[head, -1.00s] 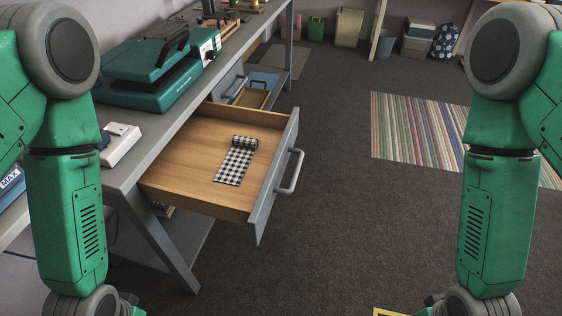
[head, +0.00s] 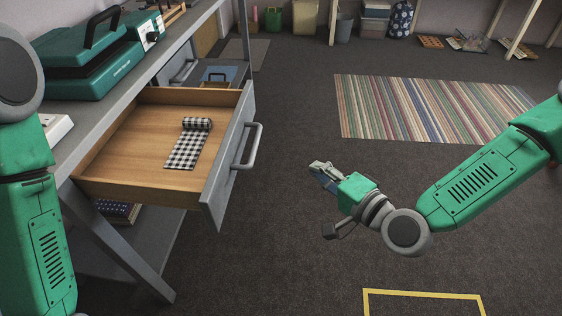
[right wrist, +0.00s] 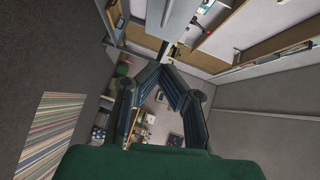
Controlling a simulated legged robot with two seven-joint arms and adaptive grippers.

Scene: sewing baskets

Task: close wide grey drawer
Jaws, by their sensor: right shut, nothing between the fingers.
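The wide grey drawer (head: 212,190) stands pulled out from under the workbench in the head view. Its wooden inside (head: 140,150) holds a partly unrolled black-and-white checked cloth (head: 190,145). A grey bar handle (head: 250,146) is on its front. My right gripper (head: 317,168) is to the right of the handle, apart from it, with bare floor between. It is shut and empty; its fingers also show in the right wrist view (right wrist: 160,72). My left arm shows at the left edge, but its gripper is out of view.
The grey workbench (head: 101,108) carries a green machine (head: 90,62) at the back left. Another open drawer (head: 215,78) with a blue inside lies beyond. A striped rug (head: 430,108) and a yellow floor marking (head: 420,294) lie to the right. Floor before the drawer is clear.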

